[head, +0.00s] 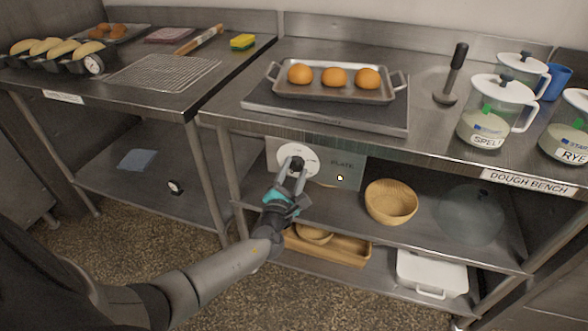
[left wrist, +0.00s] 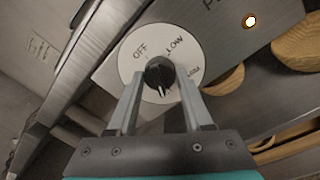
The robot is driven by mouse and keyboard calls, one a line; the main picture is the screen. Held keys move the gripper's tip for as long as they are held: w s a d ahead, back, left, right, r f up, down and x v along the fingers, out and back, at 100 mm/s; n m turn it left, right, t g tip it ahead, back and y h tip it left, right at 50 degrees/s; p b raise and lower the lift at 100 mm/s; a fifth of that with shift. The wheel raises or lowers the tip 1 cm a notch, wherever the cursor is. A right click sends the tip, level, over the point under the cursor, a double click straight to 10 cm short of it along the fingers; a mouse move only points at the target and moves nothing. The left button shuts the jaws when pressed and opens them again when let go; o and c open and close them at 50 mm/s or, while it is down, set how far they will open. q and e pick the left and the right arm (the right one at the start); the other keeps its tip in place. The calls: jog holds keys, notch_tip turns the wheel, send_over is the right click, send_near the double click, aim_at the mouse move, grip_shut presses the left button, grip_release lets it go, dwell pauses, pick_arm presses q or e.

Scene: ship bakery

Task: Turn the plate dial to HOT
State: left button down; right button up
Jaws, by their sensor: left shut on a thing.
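The plate dial (head: 285,153) is a white disc with a black knob (head: 297,163), on the grey panel marked PLATE (head: 343,170) under the bench top. In the left wrist view the dial (left wrist: 136,68) shows OFF, LOW and a third, partly covered label at the right that I cannot read. The knob (left wrist: 158,70) has a pale line on its lower face; I cannot tell which label it points to. My left gripper (head: 293,170) is shut on the knob, one finger on each side. My right gripper is out of view.
A lit lamp (head: 340,178) is on the panel right of the dial. A tray of buns (head: 332,93) stands on the plate above. A wooden bowl (head: 391,203) sits on the shelf to the right. Jars (head: 497,108) stand on the bench top.

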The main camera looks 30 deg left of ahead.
pick_arm(q)
jog(key=shift+m, duration=0.4)
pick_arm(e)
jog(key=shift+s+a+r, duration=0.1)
pick_arm(q)
jog(key=shift+c, duration=1.6)
grip_release()
